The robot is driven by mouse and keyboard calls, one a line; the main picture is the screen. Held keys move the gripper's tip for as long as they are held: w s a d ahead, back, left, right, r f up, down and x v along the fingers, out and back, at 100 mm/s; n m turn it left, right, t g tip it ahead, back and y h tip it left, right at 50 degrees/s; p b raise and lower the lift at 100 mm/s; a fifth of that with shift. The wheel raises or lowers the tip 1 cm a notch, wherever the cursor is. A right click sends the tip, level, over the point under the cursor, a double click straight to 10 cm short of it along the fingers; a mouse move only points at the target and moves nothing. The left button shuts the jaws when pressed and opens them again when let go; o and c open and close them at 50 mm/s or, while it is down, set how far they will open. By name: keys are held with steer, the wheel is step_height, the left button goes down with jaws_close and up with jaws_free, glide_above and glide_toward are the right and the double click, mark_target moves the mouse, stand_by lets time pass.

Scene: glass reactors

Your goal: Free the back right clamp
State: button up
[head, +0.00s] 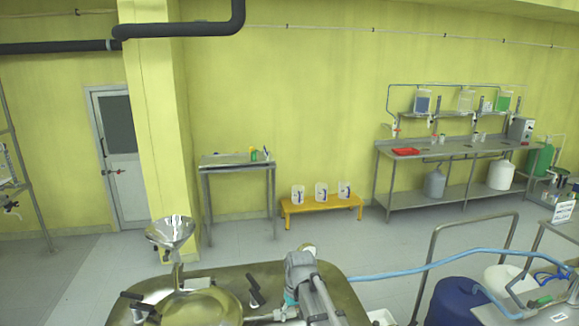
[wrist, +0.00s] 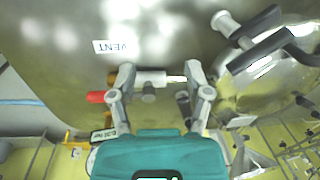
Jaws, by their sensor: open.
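The back right clamp (head: 255,290), with a black handle, appears to be the one on the vessel lid (head: 220,278) just left of my arm in the head view. The wrist view is upside down. There, a dark clamp part (wrist: 183,103) shows beside one finger, partly hidden; I cannot tell if it is the same clamp. A larger black-handled clamp (wrist: 262,40) sits at the shiny dome's edge. My gripper (wrist: 160,72) is open over the lid, with a white fitting (wrist: 150,78) showing between its fingers. I cannot tell whether they touch it.
A red-ended part (wrist: 97,97) and a VENT label (wrist: 116,47) are near the fingers. A blue hose (head: 420,266) runs right. Open floor lies behind.

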steer(key=s+d+f+m+b, duration=0.2)
steer(key=s+d+f, duration=0.1)
steer(key=s+d, duration=0.3)
steer(key=s+d+f+m+h+b, duration=0.1)
steer(key=s+d+f+b, duration=0.2)
steer(key=s+d, duration=0.4)
steer(key=d, duration=0.3)
steer(key=shift+d+m, duration=0.15)
steer(key=shift+m, duration=0.25)
steer(key=shift+c, duration=0.5)
